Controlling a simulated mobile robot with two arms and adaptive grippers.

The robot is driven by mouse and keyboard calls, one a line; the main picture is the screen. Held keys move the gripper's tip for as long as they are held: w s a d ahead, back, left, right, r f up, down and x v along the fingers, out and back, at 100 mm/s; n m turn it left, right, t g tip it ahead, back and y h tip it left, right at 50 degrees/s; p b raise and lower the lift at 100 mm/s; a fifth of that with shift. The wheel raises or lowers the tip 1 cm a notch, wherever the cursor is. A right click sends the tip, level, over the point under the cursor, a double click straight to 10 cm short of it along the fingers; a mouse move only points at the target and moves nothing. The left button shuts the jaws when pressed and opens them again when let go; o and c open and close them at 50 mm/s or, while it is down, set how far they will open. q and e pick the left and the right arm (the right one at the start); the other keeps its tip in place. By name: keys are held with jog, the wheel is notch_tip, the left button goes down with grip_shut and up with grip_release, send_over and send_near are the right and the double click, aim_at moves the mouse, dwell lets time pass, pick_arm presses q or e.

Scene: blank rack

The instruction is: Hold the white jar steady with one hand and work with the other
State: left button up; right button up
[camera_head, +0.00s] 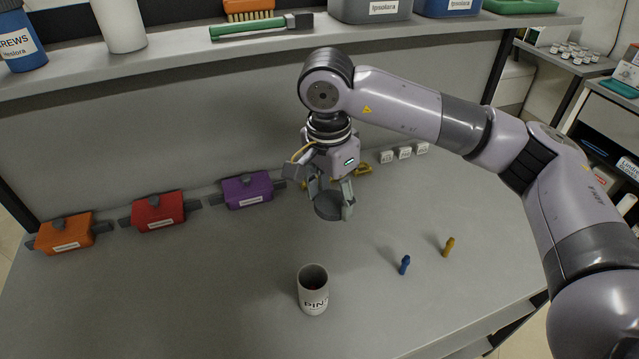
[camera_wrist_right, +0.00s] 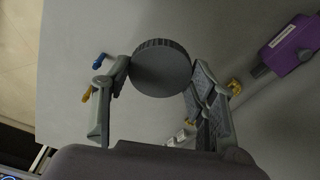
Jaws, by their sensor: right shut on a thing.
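The white jar (camera_head: 312,295) stands upright and open on the table, with dark lettering that reads "PIN" on its side. My right gripper (camera_head: 333,200) is shut on a dark grey round lid (camera_head: 328,206), held above the table behind the jar. In the right wrist view the lid (camera_wrist_right: 161,68) sits between the two fingers (camera_wrist_right: 160,80), its ridged edge showing. The jar does not show in that view. My left gripper is in neither view, and nothing holds the jar.
A blue peg (camera_head: 404,265) and a yellow peg (camera_head: 449,247) stand right of the jar. Orange (camera_head: 66,232), red (camera_head: 159,211) and purple (camera_head: 247,189) boxes line the back. Small white blocks (camera_head: 404,153) sit at the back right. A shelf (camera_head: 250,50) runs above. The front left table is clear.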

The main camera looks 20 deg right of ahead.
jog(key=s+d+f+n+t, duration=0.1)
jog(key=s+d+f+n, duration=0.1)
jog(key=s+n, duration=0.5)
jog(key=shift+f+n+y, duration=0.2)
jog(key=shift+n+y, duration=0.2)
jog(key=shift+n, duration=3)
jog(key=shift+s+d, duration=0.1)
